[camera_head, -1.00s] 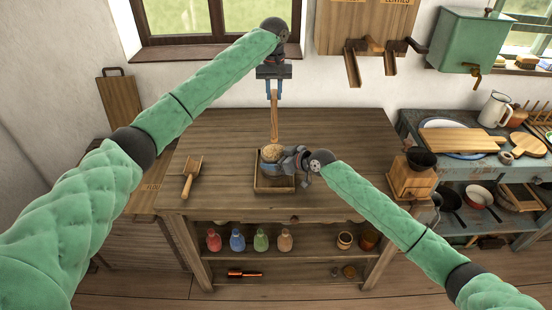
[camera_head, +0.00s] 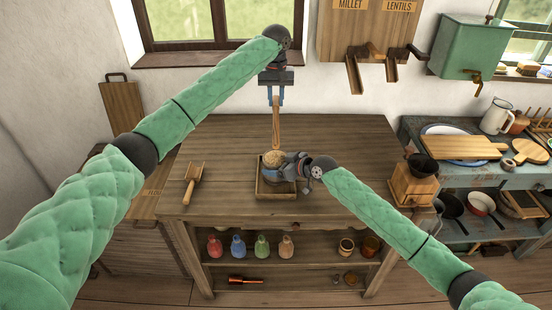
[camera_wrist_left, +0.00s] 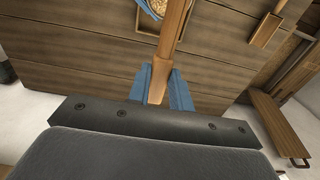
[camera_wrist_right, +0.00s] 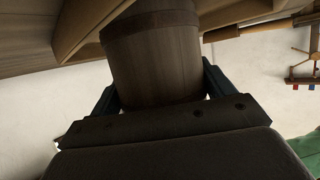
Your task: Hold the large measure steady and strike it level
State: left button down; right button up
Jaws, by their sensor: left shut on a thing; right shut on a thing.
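The large measure (camera_head: 274,171) is a round wooden tub heaped with grain (camera_head: 274,158), standing in a square wooden tray (camera_head: 276,194) on the table. My right gripper (camera_head: 287,168) is shut on its right side; the right wrist view shows the measure's wall (camera_wrist_right: 155,60) between the fingers. My left gripper (camera_head: 275,97) is above the table behind the measure, shut on a wooden strike stick (camera_head: 276,125). The stick hangs down, its lower end close to the measure's back rim; I cannot tell if it touches. It also shows in the left wrist view (camera_wrist_left: 170,45).
A wooden scoop (camera_head: 193,182) lies on the table at left. A coffee mill (camera_head: 413,182) stands at the right edge. Coloured bottles (camera_head: 261,246) sit on the shelf below.

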jog(key=o, duration=1.4)
jog(key=shift+d, duration=0.1)
jog(key=v, duration=1.2)
jog(key=shift+f, duration=0.1)
